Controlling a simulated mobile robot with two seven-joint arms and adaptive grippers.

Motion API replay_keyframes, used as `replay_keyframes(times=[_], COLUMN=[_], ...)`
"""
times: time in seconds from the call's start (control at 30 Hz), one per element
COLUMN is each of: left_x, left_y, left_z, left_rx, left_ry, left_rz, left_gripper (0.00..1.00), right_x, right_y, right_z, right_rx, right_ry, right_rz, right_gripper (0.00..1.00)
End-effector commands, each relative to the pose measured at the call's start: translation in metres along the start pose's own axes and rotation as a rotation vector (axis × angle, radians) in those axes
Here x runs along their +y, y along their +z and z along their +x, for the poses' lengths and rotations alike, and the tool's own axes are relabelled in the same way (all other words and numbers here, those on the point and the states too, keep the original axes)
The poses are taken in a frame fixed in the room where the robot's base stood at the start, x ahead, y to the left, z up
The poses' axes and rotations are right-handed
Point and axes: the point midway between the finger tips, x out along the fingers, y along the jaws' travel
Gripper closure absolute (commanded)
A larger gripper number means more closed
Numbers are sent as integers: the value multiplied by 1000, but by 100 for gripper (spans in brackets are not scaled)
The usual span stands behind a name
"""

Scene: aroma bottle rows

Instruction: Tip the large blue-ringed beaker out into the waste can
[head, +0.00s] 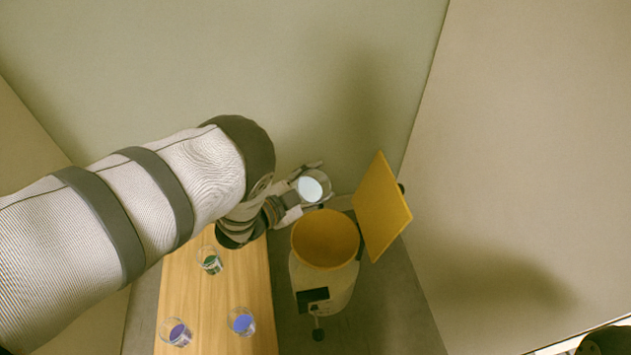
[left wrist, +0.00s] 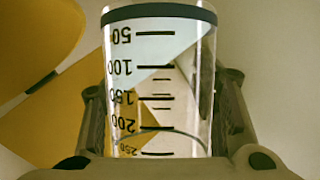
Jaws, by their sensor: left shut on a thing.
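My left gripper (head: 297,192) is shut on a clear beaker (head: 312,187), just behind and above the mouth of the waste can (head: 325,285). The beaker fills the middle of the left wrist view (left wrist: 155,90), between both fingers. It has black graduation marks and a dark bluish-grey ring at its rim. In the head view a pale, whitish-blue surface shows in it; how much it holds I cannot tell. The can has a pale body, an orange-yellow inside and its yellow lid (head: 381,208) stands open on the right.
A wooden table (head: 215,305) stands left of the can. On it are a glass with green content (head: 210,261), one with blue (head: 241,321) and one with violet (head: 175,332). Walls close in behind and at the right.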

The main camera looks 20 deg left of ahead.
Motion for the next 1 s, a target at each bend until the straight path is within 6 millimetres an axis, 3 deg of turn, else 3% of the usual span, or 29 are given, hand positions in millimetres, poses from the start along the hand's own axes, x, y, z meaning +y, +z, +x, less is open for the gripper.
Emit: replay_keyframes(times=[1.0], left_x=[13], left_y=[8], left_z=[2], left_rx=[52], left_ry=[-150], left_rz=[366], left_gripper=[81], right_x=[-2], right_y=[-10], right_z=[25], right_rx=[-44], right_ry=[0], right_rz=[-4], right_gripper=[100])
